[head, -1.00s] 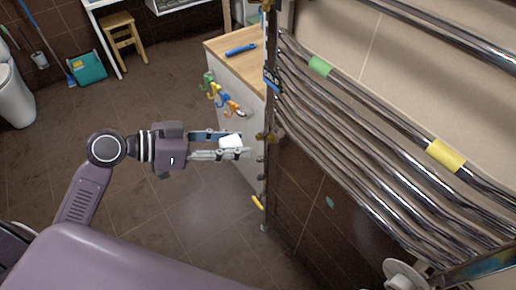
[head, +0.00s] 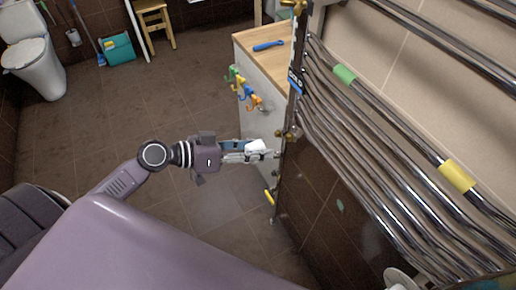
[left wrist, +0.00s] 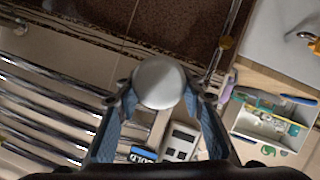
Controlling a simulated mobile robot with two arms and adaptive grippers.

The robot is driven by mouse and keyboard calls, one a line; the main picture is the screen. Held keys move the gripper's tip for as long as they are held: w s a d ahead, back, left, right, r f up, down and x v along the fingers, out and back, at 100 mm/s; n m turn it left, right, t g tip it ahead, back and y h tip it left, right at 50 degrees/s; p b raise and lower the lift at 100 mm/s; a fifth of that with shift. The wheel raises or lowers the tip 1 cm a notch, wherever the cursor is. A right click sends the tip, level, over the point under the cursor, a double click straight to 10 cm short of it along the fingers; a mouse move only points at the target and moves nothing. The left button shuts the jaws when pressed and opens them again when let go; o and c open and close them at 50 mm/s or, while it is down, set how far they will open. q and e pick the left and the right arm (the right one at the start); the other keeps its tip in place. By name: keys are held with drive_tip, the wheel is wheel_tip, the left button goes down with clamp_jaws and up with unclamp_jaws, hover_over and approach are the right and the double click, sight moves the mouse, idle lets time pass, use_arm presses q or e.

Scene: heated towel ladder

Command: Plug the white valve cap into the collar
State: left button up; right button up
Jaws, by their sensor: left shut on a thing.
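The white valve cap (head: 257,146) is held between the fingers of my left gripper (head: 261,155), just left of the towel ladder's upright. In the left wrist view the cap's rounded white face (left wrist: 159,82) fills the space between the two blue-padded fingers (left wrist: 160,100). A brass fitting (head: 290,133) sits on the upright, a little right of and above the cap. The cap is apart from it in the picture. I cannot tell which fitting is the collar. My right gripper is out of view.
The chrome towel ladder (head: 400,155) fills the right side, with a green band (head: 345,74) and a yellow band (head: 457,176). A wood-topped cabinet (head: 262,40) with coloured hooks stands behind the cap. A blue tool (head: 268,46) lies on it.

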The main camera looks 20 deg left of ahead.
sight(292, 133)
use_arm(q)
drive_tip(key=shift+w+d, duration=0.15)
drive_tip(key=shift+w, duration=0.15)
drive_tip(key=w+d, duration=0.1)
drive_tip(key=w, duration=0.1)
drive_tip(key=w+d+p, duration=0.1)
drive_tip(key=w+d, duration=0.1)
drive_tip(key=shift+d, duration=0.15)
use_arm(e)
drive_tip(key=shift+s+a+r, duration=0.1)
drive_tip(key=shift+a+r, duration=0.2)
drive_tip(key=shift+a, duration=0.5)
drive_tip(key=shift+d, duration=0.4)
use_arm(q)
drive_tip(key=shift+b, duration=0.7)
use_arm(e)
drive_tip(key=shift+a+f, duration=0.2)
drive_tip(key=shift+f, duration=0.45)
use_arm(q)
drive_tip(key=shift+w+d, duration=0.4)
drive_tip(key=shift+w, duration=0.1)
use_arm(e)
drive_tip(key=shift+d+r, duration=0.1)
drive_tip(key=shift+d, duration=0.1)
use_arm(q)
drive_tip(key=shift+w+d, duration=1)
drive_tip(key=shift+w, duration=0.3)
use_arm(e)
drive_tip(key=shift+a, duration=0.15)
